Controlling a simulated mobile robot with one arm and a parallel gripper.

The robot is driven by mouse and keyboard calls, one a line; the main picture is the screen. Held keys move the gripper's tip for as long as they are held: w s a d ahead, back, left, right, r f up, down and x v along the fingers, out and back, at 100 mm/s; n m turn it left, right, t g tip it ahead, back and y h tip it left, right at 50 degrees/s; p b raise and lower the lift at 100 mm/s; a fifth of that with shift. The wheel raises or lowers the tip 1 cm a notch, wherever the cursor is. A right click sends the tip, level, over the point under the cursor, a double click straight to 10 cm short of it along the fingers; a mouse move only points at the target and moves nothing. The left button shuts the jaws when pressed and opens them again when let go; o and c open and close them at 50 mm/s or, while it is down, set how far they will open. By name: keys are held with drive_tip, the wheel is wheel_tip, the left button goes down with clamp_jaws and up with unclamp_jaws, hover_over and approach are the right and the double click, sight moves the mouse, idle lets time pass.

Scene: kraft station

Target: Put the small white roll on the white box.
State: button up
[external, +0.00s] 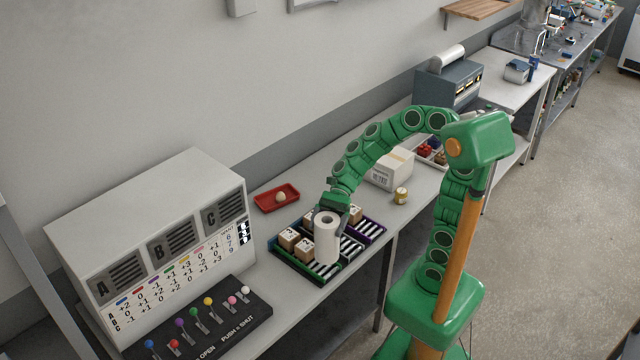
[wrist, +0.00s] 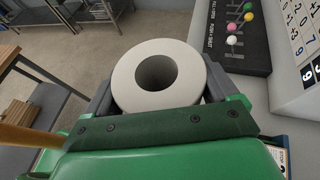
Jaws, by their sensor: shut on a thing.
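The small white roll (external: 327,240) is upright in my gripper (external: 334,228), above the front of a compartmented tray in the external view. In the wrist view the roll (wrist: 158,76) fills the space between the dark fingers of my gripper (wrist: 160,92), with its hollow core facing the camera. My gripper is shut on the roll. The white box (external: 390,168) with a printed label stands on the bench behind and to the right of my gripper, partly hidden by my arm. Its top is partly visible.
The tray (external: 285,268) holds several numbered wooden blocks. A red dish (external: 265,199) with a pale ball is behind it. A small yellow-labelled jar (external: 401,195) stands before the white box. A panel of coloured levers (external: 200,322) and a large cabinet (external: 150,215) are left.

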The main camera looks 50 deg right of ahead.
drive_tip(key=w+d+r+m+t, duration=0.25)
drive_tip(key=w+d, duration=0.35)
drive_tip(key=d, duration=0.3)
drive_tip(key=w+d+r+m+t, duration=0.1)
drive_tip(key=w+d+m+t, duration=0.35)
drive_tip(key=d, duration=0.45)
drive_tip(key=w+d+r+m+t, duration=0.25)
drive_tip(key=w+d, duration=0.35)
drive_tip(key=d, duration=0.3)
drive_tip(key=s+d+r+m+t+h, duration=0.2)
drive_tip(key=d+m+t, duration=0.1)
drive_tip(key=d, duration=0.7)
drive_tip(key=s+d+r+m+t+h, duration=0.1)
drive_tip(key=d+r+m+t+h, duration=0.15)
drive_tip(key=d, duration=0.75)
drive_tip(key=s+d+r+m+t+h, duration=0.2)
drive_tip(key=d+h, duration=0.1)
drive_tip(key=d, duration=0.8)
drive_tip(key=w+d+f, duration=0.7)
drive_tip(key=w+f, duration=0.5)
drive_tip(key=f, duration=0.1)
drive_tip(key=shift+w+d+m, duration=0.15)
drive_tip(key=shift+m, duration=0.15)
drive_tip(key=shift+f, duration=0.15)
drive_tip(key=o, duration=1.7)
